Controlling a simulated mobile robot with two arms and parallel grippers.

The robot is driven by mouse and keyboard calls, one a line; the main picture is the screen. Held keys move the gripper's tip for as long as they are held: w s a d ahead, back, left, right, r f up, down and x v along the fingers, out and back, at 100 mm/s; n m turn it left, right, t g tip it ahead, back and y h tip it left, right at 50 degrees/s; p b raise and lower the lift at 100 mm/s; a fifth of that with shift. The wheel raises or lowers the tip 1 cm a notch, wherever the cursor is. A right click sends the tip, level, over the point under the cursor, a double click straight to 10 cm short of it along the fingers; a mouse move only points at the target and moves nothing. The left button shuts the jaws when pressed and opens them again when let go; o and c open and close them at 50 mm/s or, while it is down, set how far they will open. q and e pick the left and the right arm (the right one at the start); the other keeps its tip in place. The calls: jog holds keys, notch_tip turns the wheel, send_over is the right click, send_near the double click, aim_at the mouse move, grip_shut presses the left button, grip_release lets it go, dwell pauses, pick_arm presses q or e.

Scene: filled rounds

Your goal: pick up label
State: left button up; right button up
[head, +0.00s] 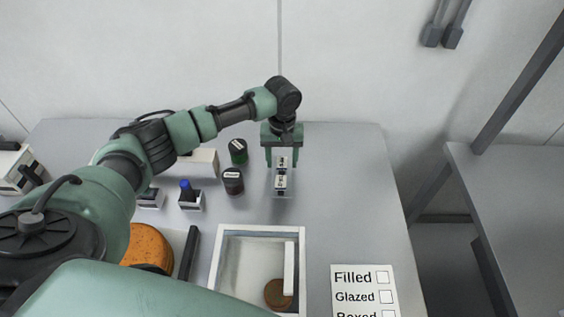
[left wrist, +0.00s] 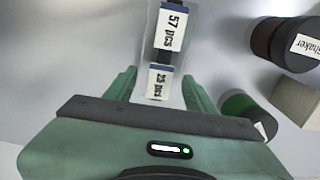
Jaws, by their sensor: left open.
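Two small white labels with dark text lie in a clear holder on the table. My left gripper (head: 282,163) is open and points down over the holder. In the left wrist view its fingers (left wrist: 159,82) stand on either side of the "25 pcs" label, with gaps. My right gripper is out of view.
A dark brown jar (head: 232,182), lettered "Shaker" in the wrist view, and a green jar (head: 238,150) stand left of the holder. A white tray (head: 223,240) with a brown round is in front. A checklist card (head: 362,285) lies front right. The table right of the holder is clear.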

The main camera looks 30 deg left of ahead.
pick_arm(q)
jog(key=shift+f, duration=0.1)
jog(key=c, duration=0.9)
